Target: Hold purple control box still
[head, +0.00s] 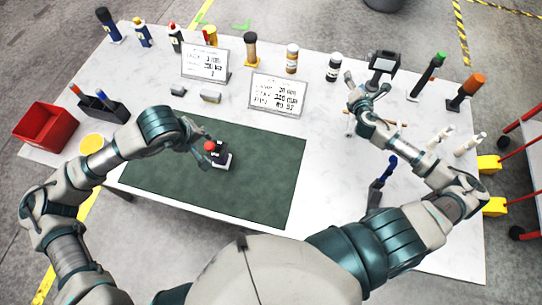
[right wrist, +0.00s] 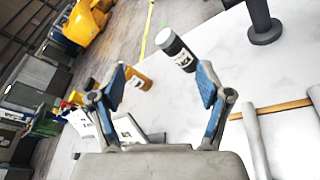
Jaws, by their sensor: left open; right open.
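A small control box (head: 223,160) with a dark top, a pale base and a red button sits on the dark green mat (head: 262,185). Its purple colour is hard to make out at this size. My left gripper (head: 206,150) is open at the box's left side, with its fingers close to it; I cannot tell whether they touch. My right gripper (head: 368,88) is open and empty over the right part of the table, far from the box. In the right wrist view its two blue-padded fingers (right wrist: 163,88) stand wide apart with nothing between them.
Two printed sign cards (head: 277,94) stand behind the mat. A red bin (head: 45,130) and a dark pen holder (head: 104,108) are at the left. A blue-handled tool (head: 383,178) stands at the right.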

